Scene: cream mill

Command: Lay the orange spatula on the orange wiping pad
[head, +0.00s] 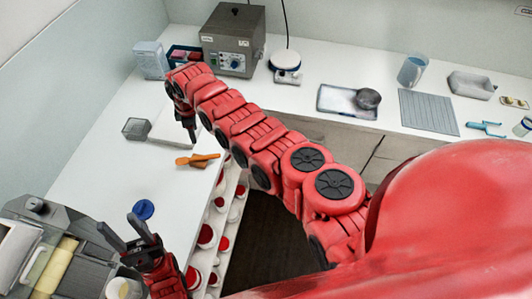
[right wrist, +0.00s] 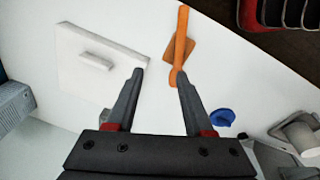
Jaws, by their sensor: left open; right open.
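The orange spatula (head: 184,160) lies on the white counter, and it also shows in the right wrist view (right wrist: 181,30). It lies across the darker orange wiping pad (head: 203,164), which shows on both sides of it in the right wrist view (right wrist: 191,57); both of its ends reach past the pad. My right gripper (right wrist: 159,76) is open and empty above the counter. Its right fingertip appears close to the near end of the spatula; the height gap is unclear. My left gripper (head: 128,231) is open and empty at the lower left, away from both.
A white board (right wrist: 75,80) lies beside the pad, with a clear box (head: 137,128) near it. A blue round item (head: 143,209) lies toward my left gripper. Shelves with red-and-white containers (head: 207,236) stand below the counter's edge. A grey machine (head: 55,245) occupies the lower left.

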